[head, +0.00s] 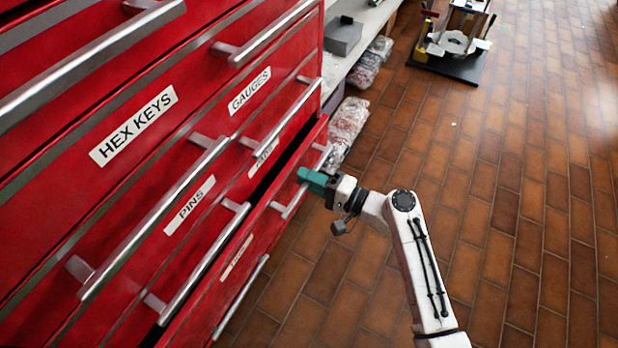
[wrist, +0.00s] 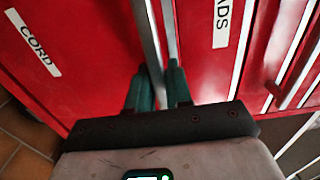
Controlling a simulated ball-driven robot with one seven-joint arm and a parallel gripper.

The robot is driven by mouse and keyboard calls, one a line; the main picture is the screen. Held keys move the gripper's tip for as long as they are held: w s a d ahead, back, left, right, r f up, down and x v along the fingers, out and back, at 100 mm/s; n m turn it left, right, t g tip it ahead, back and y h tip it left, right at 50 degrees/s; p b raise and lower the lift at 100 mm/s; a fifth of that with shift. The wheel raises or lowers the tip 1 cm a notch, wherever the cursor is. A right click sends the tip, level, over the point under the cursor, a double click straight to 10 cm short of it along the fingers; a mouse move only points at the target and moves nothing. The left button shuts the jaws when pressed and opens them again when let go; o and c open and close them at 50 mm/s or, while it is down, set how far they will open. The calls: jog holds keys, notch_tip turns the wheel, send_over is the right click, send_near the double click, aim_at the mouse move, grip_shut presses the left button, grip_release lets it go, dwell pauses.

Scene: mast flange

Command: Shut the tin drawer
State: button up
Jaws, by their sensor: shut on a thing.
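A red drawer (head: 262,226) on the lower right of the red cabinet stands out a little from the front, with a dark gap along its upper edge. No label reading tin is legible in either view. My gripper (head: 306,181), with green fingers, is shut on this drawer's silver handle (head: 290,208). In the wrist view the fingers (wrist: 158,90) sit either side of the handle bar (wrist: 150,45). One label there reads CORD (wrist: 33,43); another, cut off, ends in ADS (wrist: 221,22).
Other red drawers carry labels HEX KEYS (head: 133,126), GAUGES (head: 249,91) and PINS (head: 189,205), with handles sticking out. A bench with wrapped bundles (head: 347,128) stands beyond the cabinet. A dark-based stand (head: 452,45) is at the back. The tiled floor (head: 510,200) at right is clear.

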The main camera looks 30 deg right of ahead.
aim_at(293, 172)
grip_shut()
jog(key=x, duration=0.4)
jog(key=shift+b, duration=0.3)
jog(key=o, duration=0.5)
grip_release()
jog(key=shift+w, duration=0.1)
jog(key=shift+o, duration=0.3)
jog(key=p+v, duration=0.2)
jog(key=v, duration=0.8)
jog(key=shift+s+d+p, duration=0.2)
jog(key=shift+s+p, duration=0.1)
jog(key=shift+s, duration=0.05)
jog(key=shift+a+f, duration=0.1)
